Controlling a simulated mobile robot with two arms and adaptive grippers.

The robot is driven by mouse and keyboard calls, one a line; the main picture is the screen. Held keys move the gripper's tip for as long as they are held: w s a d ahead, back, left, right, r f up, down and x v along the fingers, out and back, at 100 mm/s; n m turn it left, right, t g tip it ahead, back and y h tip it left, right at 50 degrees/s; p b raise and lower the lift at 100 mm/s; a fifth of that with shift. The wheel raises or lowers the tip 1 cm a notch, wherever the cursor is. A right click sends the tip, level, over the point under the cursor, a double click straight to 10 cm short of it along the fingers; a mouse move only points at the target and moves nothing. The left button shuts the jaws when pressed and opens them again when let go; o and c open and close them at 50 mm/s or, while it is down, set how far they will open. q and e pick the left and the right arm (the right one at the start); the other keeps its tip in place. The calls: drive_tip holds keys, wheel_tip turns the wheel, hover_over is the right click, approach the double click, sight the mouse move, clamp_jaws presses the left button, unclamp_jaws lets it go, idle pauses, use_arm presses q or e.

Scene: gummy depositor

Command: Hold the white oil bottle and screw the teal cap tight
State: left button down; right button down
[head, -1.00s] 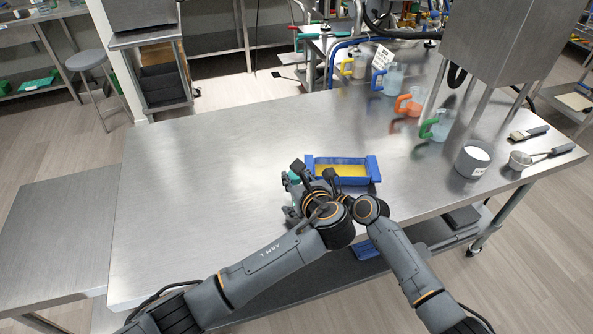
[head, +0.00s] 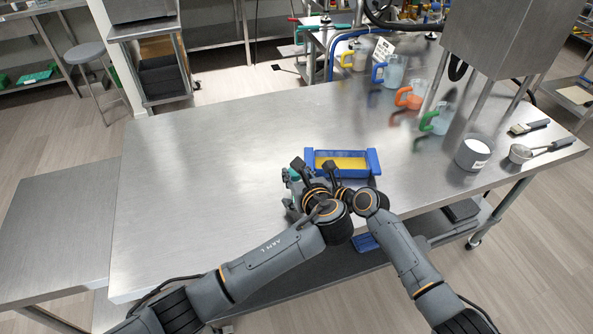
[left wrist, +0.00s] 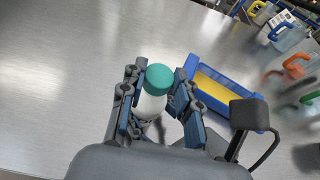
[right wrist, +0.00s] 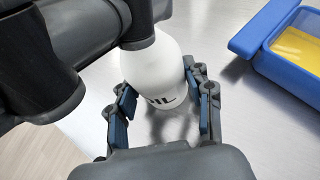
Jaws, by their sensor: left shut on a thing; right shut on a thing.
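The white oil bottle (right wrist: 150,62) stands on the steel table near its front edge, with dark lettering partly in view. My right gripper (right wrist: 160,88) is shut on the bottle's body from the side. The teal cap (left wrist: 159,77) sits on top of the bottle, between the fingers of my left gripper (left wrist: 161,82), which is shut on it. In the head view the cap (head: 294,174) shows only as a small teal patch, and my wrists and fingers hide most of the bottle. Whether the cap is fully tight cannot be seen.
A blue tray (head: 311,174) with yellow contents lies just beyond the grippers. Several handled jugs, including an orange one (head: 410,97), a white-filled container (head: 474,153), a scoop (head: 520,153) and a brush (head: 528,127) stand to the right. The table's left half (head: 200,190) is clear.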

use_arm(q)
drive_tip(key=c, duration=0.9)
unclamp_jaws()
drive_tip(key=shift+s, duration=0.1)
drive_tip(key=v, duration=1.2)
drive_tip(key=shift+o, duration=0.3)
